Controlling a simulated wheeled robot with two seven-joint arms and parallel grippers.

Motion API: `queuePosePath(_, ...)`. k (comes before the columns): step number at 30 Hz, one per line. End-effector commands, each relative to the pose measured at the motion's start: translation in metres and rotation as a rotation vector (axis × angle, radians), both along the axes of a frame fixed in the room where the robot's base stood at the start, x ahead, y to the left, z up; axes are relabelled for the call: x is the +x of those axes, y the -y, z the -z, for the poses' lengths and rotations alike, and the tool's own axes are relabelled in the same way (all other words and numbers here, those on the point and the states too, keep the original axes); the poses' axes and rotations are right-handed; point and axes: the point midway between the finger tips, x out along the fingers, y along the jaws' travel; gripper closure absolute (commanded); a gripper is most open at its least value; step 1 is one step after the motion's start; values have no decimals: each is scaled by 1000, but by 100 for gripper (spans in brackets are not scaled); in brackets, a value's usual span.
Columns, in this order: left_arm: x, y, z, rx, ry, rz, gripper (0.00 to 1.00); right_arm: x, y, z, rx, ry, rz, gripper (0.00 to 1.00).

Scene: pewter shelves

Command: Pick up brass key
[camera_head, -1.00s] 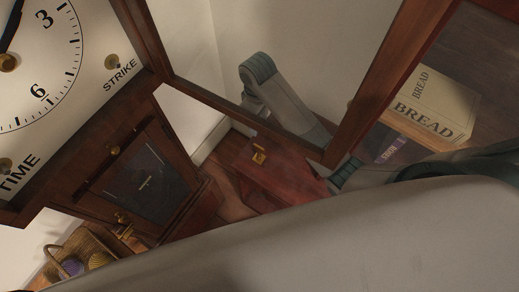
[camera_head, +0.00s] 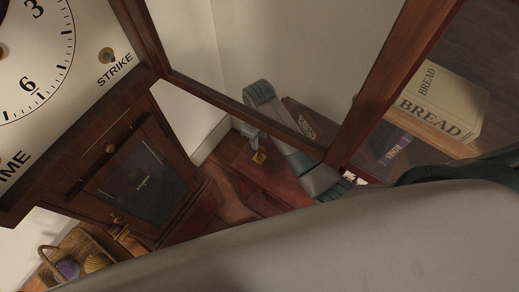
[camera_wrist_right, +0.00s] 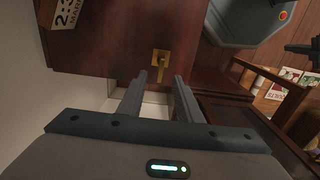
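A small brass piece (camera_head: 259,157), which looks like the brass key, is on the reddish wooden box in the lower middle of the head view. In the head view my right gripper (camera_head: 256,141) is close beside the brass piece. Contact cannot be told. My left gripper is not in view.
A large wooden clock (camera_head: 143,180) with brass fittings fills the left. A wooden frame bar (camera_head: 240,112) crosses in front of my right arm. A bread box (camera_head: 442,102) stands at the right. A basket (camera_head: 82,247) with yarn-like balls sits at lower left.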

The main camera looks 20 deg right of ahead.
Motion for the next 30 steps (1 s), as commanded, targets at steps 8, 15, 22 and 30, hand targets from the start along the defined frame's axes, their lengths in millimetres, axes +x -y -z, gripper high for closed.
queuePosePath(8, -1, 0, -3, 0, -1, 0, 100, 0, 0, 13, -1, 1, 0, 68)
queuePosePath(15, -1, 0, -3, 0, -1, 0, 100, 0, 0, 13, 0, 0, 0, 68)
queuePosePath(22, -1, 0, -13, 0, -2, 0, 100, -3, 0, 24, -2, -4, 0, 68)
queuePosePath(30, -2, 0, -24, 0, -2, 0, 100, -4, 1, 54, -1, -3, 0, 68)
